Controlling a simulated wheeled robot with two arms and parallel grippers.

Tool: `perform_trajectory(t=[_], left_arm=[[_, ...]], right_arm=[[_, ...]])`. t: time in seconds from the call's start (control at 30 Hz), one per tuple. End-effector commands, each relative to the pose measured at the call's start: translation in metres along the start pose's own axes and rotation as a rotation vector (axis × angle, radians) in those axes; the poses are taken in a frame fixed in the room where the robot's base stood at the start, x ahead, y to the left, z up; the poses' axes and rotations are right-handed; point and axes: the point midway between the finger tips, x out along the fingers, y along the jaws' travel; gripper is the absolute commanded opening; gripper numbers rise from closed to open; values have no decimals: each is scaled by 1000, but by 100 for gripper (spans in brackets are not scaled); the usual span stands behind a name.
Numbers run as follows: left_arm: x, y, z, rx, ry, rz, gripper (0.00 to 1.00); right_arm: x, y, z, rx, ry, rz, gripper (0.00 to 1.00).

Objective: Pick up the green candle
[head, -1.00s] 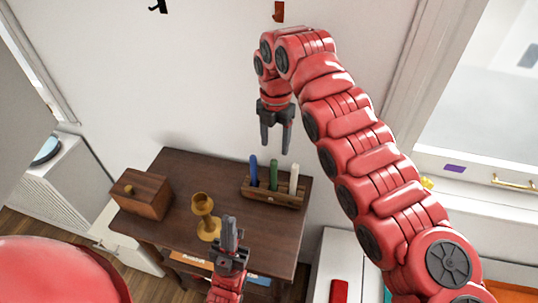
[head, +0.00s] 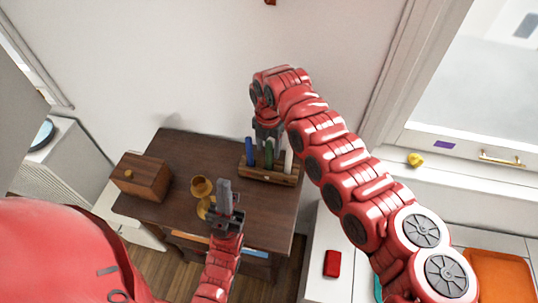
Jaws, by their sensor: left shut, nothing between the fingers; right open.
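The green candle (head: 269,155) stands upright in a wooden holder (head: 257,175) on the dark wooden table (head: 265,219), between a blue candle (head: 249,152) and a white candle (head: 289,161). My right gripper (head: 268,141) points down at the green candle's upper end, its fingers open. I cannot tell whether they touch the candle. My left gripper (head: 225,184) is shut and empty, in front of the brass candlestick (head: 201,187) and partly hiding its lower part.
A wooden box (head: 143,178) with a round knob stands at the table's left end. A red object (head: 332,264) lies on the white surface at the right. A yellow object (head: 415,159) is on the window sill.

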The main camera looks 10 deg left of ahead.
Motion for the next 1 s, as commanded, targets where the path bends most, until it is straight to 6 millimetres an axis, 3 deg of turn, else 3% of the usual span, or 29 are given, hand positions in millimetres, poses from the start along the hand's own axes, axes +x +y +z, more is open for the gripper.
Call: perform_trajectory(t=[0.13, 0.3, 0.57, 0.9, 1.0], left_arm=[[23, -1, -4, 0, 1, 0, 0], [24, -1, -4, 0, 0, 0, 0], [23, -1, -4, 0, 0, 0, 0], [23, -1, -4, 0, 0, 0, 0], [23, -1, -4, 0, 0, 0, 0]], right_arm=[[18, -3, -3, 0, 5, -2, 61], [40, -2, -1, -2, -1, 0, 61], [45, -2, 0, -1, -2, 1, 61], [45, -2, 0, 0, -1, 0, 2], [45, -2, 0, 0, -1, 1, 0]])
